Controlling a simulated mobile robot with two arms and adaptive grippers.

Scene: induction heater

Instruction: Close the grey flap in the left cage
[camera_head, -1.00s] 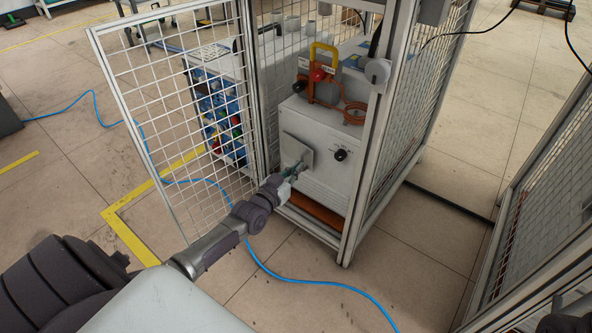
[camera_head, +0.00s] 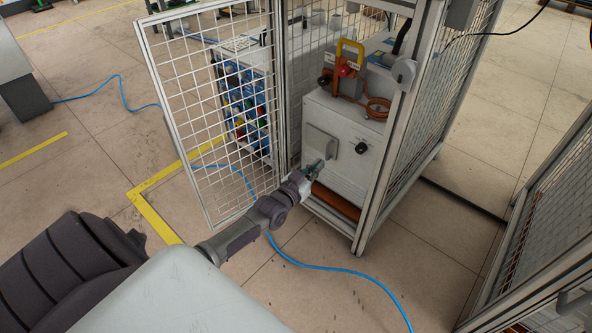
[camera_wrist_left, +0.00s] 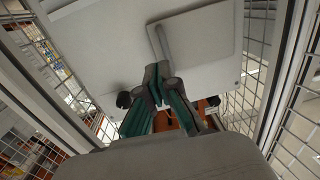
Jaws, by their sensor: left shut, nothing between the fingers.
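The grey flap (camera_head: 321,142) is a small square plate on the front of the white heater box (camera_head: 343,115) inside the left cage (camera_head: 370,200). In the left wrist view the flap (camera_wrist_left: 208,35) shows as a pale panel with a thin rod along one edge. My left gripper (camera_head: 317,168) is shut and empty at the flap's lower edge; its fingers (camera_wrist_left: 163,75) show close to the rod. I cannot tell whether they touch it, or whether the flap lies fully flat. My right gripper is not in view.
A black knob (camera_head: 361,148) is right of the flap. A blue cable (camera_head: 330,268) lies on the floor.

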